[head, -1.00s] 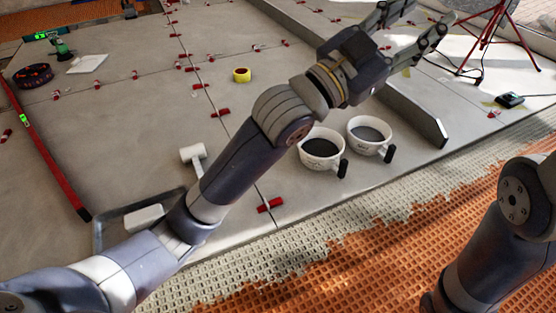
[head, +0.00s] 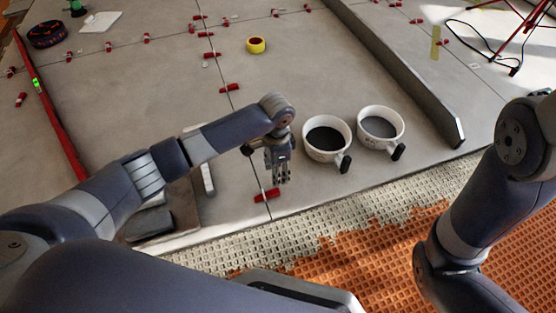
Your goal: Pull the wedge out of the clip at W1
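Red wedges sit in clips along the tile joints. The nearest wedge (head: 266,195) lies across the joint near the front edge of the tiles. Another wedge (head: 229,88) lies farther up the same joint. No W1 label can be read. My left gripper (head: 281,178) points down just above and behind the nearest wedge, slightly to its right, and seems apart from it. Its fingers are small and seen from above, so their opening is unclear. My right arm shows at the right, but its gripper is out of view.
Two white buckets (head: 327,155) (head: 382,145) with dark contents stand right of my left gripper. A white-handled mallet (head: 208,180) is partly hidden behind my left arm. A yellow tape roll (head: 256,45) lies farther back. A long grey straightedge (head: 400,75) runs at right.

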